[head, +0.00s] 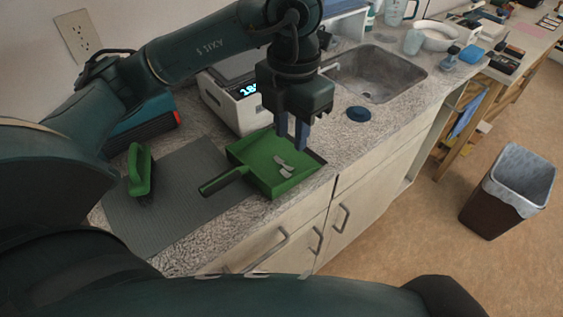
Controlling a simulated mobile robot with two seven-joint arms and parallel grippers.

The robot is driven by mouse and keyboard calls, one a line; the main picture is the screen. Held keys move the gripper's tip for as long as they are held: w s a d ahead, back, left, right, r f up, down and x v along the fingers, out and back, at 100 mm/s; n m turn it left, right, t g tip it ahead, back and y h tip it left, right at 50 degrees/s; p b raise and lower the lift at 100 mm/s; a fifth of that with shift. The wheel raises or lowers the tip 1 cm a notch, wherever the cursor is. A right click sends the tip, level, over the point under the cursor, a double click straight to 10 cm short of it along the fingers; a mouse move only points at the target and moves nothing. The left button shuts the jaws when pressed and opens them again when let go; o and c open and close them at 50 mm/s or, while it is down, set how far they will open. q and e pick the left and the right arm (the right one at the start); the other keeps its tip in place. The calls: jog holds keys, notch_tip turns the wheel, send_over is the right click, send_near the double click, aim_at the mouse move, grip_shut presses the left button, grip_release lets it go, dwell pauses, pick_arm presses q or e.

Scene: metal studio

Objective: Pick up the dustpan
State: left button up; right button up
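The green dustpan (262,157) lies on the speckled counter near its front edge. Its dark green handle (223,183) points to the lower left, over the grey ribbed mat. A few small pale grey pieces (282,162) lie in the pan. My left gripper (292,140) points down at the pan's far right rim, with a gap between its two fingers. I cannot tell whether the fingertips touch the rim or straddle it. My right gripper is not in view.
A green brush (140,170) lies on the ribbed mat (165,215). A white scale (237,103) stands behind the dustpan. A dark blue round item (359,114) lies near the sink (375,77). A lined bin (507,190) stands on the floor at the right.

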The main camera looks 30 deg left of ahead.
pick_arm(q)
send_near(290, 177)
jog(key=s, duration=0.1)
jog(key=s+d, duration=0.1)
jog(key=s, duration=0.1)
jog(key=shift+d+f, duration=0.1)
jog(key=shift+f, duration=0.05)
jog(key=f, duration=0.1)
jog(key=f+p, duration=0.1)
jog(key=f, duration=0.3)
jog(key=shift+w+f+p, duration=0.2)
jog(key=shift+w+p, duration=0.05)
jog(key=shift+p, duration=0.1)
jog(key=shift+f, duration=0.15)
jog(key=shift+f+b, duration=0.25)
jog(key=shift+b, duration=0.2)
grip_shut()
